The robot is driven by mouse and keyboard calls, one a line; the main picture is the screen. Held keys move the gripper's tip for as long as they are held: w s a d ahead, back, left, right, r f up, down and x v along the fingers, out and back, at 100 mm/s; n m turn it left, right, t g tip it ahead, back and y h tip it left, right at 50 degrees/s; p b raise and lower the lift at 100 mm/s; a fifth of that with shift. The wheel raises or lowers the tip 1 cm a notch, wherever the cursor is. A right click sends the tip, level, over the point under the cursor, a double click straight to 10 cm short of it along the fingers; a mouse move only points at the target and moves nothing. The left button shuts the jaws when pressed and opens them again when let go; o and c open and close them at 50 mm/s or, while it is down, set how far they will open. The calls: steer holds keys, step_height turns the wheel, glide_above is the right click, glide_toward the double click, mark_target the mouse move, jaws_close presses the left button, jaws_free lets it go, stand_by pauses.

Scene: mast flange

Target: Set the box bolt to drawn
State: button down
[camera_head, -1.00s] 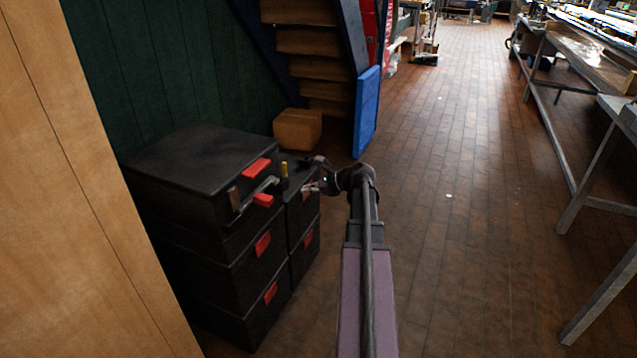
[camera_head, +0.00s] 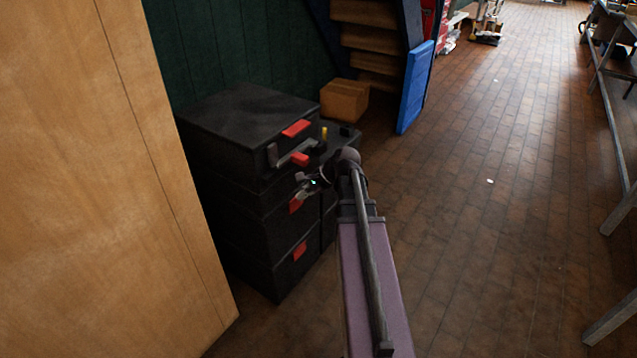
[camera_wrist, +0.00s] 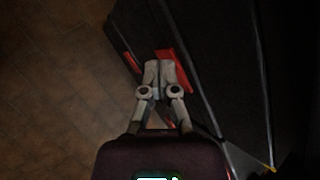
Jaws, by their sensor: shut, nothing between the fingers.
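The box bolt (camera_head: 294,152) is a pale grey bar on the front of the top black box (camera_head: 240,118), beside a grey bracket at its left end. A red latch (camera_head: 297,128) is above it and another red piece (camera_head: 300,159) is by its right end. My gripper (camera_head: 303,188) is in front of the stack, below the bolt and apart from it. In the wrist view my gripper (camera_wrist: 159,65) is shut and empty, its tips overlapping a red latch (camera_wrist: 174,68) in the picture; contact cannot be told. I cannot make out the bolt there.
More black boxes with red latches are stacked below and beside. A small yellow item (camera_head: 324,133) stands near the top box. A wooden panel (camera_head: 150,200) is close at left. A cardboard box (camera_head: 344,100) and blue panel (camera_head: 415,88) are behind. Brick floor (camera_head: 490,220) is open at right.

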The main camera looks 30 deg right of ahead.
steer(key=s+a+f+n+g+h, duration=0.1)
steer(key=s+a+n+g+h, duration=0.1)
steer(key=a+n, duration=0.3)
steer(key=s+a+f+n+g+h+p, duration=0.1)
steer(key=s+a+n+h, duration=0.1)
steer(key=s+a+n, duration=0.3)
steer(key=s+a+f+n+g+h, duration=0.1)
steer(key=s+a+n+g+h, duration=0.1)
steer(key=a+n, duration=0.5)
steer(key=shift+s+a+g+p, duration=0.3)
steer(key=shift+s+a, duration=0.5)
steer(key=shift+a, duration=1.55)
steer(key=shift+d, duration=0.1)
